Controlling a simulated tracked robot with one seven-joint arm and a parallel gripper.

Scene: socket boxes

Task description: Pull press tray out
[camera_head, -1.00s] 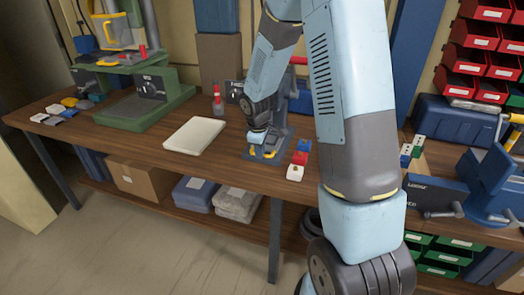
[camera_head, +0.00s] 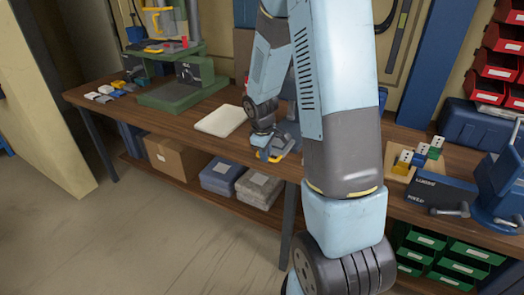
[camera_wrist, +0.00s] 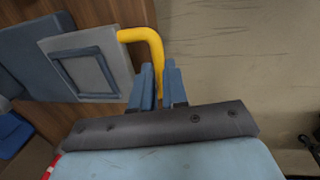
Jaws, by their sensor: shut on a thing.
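The press tray (camera_wrist: 99,70) is a grey plate with a blue square frame on it, in the wrist view's upper left. Its yellow handle (camera_wrist: 150,38) curves down between the blue fingers of my gripper (camera_wrist: 158,82). My gripper is shut on this handle, at the table's front edge with floor beyond. In the head view the yellow handle (camera_head: 271,158) shows just below my gripper (camera_head: 263,150). The press behind is mostly hidden by my arm.
A white board (camera_head: 221,120) lies left of the tray on the wooden bench (camera_head: 205,103). A green press (camera_head: 178,92) stands farther left. A blue vise (camera_head: 495,190) and a board with small socket blocks (camera_head: 412,165) are at right. Floor in front is clear.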

